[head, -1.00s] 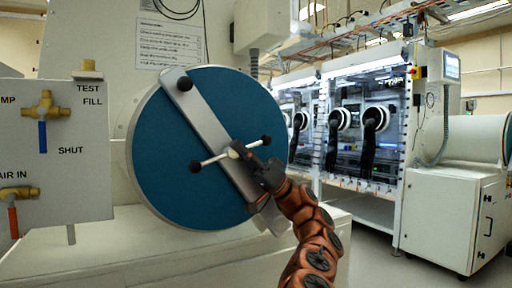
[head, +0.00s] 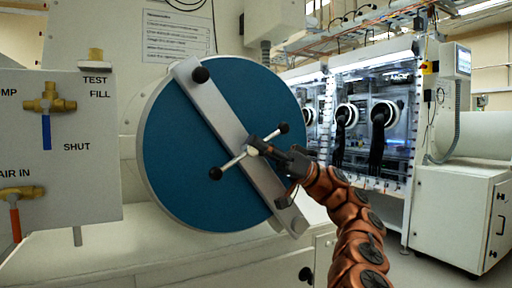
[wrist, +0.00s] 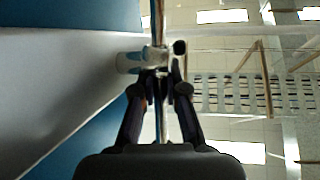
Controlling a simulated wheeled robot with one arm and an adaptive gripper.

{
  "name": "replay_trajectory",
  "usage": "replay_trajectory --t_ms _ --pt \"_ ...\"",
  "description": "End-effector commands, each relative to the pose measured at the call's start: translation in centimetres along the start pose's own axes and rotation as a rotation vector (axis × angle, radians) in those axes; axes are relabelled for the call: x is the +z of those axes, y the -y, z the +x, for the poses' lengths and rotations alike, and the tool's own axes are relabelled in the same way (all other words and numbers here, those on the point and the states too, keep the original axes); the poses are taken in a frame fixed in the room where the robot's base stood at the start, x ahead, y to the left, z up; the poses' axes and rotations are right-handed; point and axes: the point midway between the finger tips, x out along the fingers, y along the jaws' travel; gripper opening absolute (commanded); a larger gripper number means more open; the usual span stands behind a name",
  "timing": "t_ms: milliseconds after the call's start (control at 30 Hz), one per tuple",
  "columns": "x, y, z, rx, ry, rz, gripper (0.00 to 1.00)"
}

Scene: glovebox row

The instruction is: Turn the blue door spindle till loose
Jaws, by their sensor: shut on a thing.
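The blue round door (head: 180,150) faces me, with a silver bar (head: 215,105) running diagonally across it. The spindle (head: 233,161) sits at the bar's middle. It is a pale crossbar with black knobs at both ends, tilted up to the right. My gripper (head: 270,149) reaches in from the lower right and is shut on the spindle near its hub. In the wrist view the fingers (wrist: 160,85) close around the spindle's rod, beside the pale hub (wrist: 130,61). The fingertips' exact contact is partly hidden.
A valve panel (head: 95,140) with brass valves stands at left. A black knob (head: 201,75) sits at the bar's upper end. A white ledge (head: 130,250) runs below the door. Glovebox windows (head: 375,110) and a white cabinet (head: 455,215) stand farther back at right.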

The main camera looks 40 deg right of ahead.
Motion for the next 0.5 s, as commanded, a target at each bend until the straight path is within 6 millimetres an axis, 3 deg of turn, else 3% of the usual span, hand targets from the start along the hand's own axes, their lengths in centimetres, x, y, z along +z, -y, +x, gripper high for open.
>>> replay_trajectory --t_ms 333,367,500 --pt "0.01 0.03 0.09 0.0 0.002 0.0 0.0" --pt "0.01 0.03 0.09 0.0 0.002 0.0 0.14" --pt "0.0 0.03 0.05 0.0 0.001 0.0 0.28"
